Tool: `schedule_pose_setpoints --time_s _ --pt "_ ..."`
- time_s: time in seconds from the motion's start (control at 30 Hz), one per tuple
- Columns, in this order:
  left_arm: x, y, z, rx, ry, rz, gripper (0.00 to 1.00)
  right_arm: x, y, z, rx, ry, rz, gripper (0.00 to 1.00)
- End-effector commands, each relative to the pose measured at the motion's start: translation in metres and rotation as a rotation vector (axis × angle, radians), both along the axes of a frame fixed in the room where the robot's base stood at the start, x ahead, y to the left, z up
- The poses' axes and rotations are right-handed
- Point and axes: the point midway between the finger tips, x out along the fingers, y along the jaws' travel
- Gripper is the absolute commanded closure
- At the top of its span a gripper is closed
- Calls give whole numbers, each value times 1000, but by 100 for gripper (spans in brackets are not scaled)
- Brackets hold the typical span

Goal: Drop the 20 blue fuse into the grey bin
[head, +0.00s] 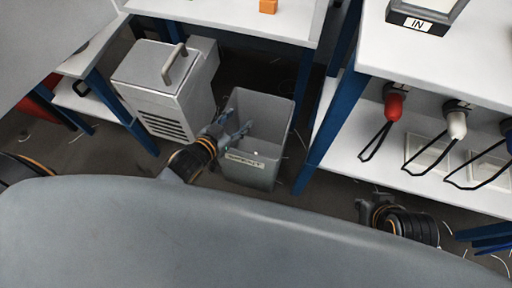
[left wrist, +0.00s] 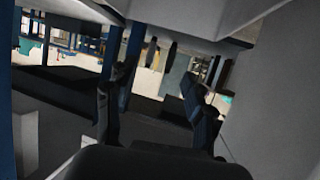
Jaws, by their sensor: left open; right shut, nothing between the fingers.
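The grey bin (head: 258,176) stands on the floor in the middle of the head view, with a white label on its front wall. My left gripper (head: 236,131) is open, with its fingers over the bin's left side near the rim. In the left wrist view its two fingers (left wrist: 155,118) are spread apart with nothing visible between them. I cannot make out the blue 20 fuse in either view; much of the bin's inside shows, but part is behind the gripper. My right gripper (head: 374,205) is low at the right, shut and empty, its fingertips hard to see.
A light grey machine with a top handle (head: 174,66) stands left of the bin. Blue-legged white tables surround it. An orange block (head: 268,6) lies on the back table. Red (head: 394,104) and white (head: 456,124) handled items with black loops hang at the right shelf.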

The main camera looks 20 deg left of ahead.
Motion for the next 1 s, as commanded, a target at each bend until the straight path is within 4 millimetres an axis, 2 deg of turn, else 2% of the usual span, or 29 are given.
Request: schedule_pose_setpoints --time_s 0.03,0.2,0.4,0.57,1.0 --pt "-12 3 3 1 3 -1 47 0 0 0 0 0 0 100" --pt "-41 12 17 1 2 -1 47 0 0 0 0 0 0 100" --pt "-62 19 26 1 2 0 47 0 0 0 0 0 0 100" --pt "-68 21 29 1 0 0 47 0 0 0 0 0 0 100" --pt "-68 21 30 1 -1 0 47 0 0 0 -1 0 0 100"
